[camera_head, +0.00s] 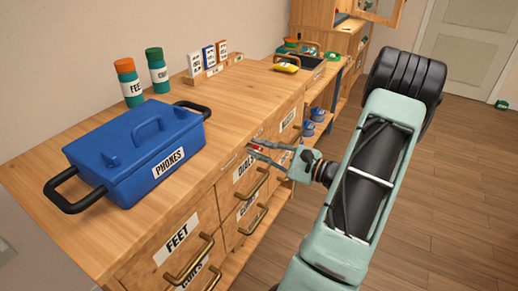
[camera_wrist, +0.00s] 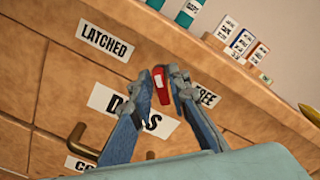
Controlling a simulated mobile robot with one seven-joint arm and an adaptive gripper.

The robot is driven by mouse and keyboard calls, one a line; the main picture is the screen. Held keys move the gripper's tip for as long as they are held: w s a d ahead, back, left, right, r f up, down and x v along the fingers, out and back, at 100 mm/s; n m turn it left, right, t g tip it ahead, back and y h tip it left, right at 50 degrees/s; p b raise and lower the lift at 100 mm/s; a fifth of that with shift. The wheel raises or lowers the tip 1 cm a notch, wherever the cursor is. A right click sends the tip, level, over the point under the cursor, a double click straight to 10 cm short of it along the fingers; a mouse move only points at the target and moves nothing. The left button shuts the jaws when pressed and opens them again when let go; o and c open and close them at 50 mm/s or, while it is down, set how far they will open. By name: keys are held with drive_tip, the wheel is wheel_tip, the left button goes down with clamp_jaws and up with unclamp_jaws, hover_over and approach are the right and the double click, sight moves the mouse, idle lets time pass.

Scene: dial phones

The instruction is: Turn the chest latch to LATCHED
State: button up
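The latch (camera_wrist: 158,79) is a small red piece with a white mark, on the wooden front just above the DIALS label (camera_wrist: 112,100). A LATCHED sign (camera_wrist: 105,40) is to its left and a FREE sign (camera_wrist: 207,98) to its right, partly covered by a finger. My gripper (camera_wrist: 160,74) is open, with one fingertip on each side of the latch. Small gaps seem to show, but I cannot tell whether either finger touches it. In the head view, my gripper (camera_head: 257,152) is at the cabinet front, with a bit of red between its fingers.
A blue PHONES box (camera_head: 140,150) with black handles stands on the wooden counter (camera_head: 235,90). Bottles (camera_head: 128,82) and small labelled cards (camera_head: 208,60) stand behind it. Drawer handles (camera_head: 190,260) stick out below the latch. Open floor (camera_head: 450,200) lies to the right.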

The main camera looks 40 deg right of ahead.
drive_tip(key=shift+s, duration=0.1)
drive_tip(key=v, duration=1.2)
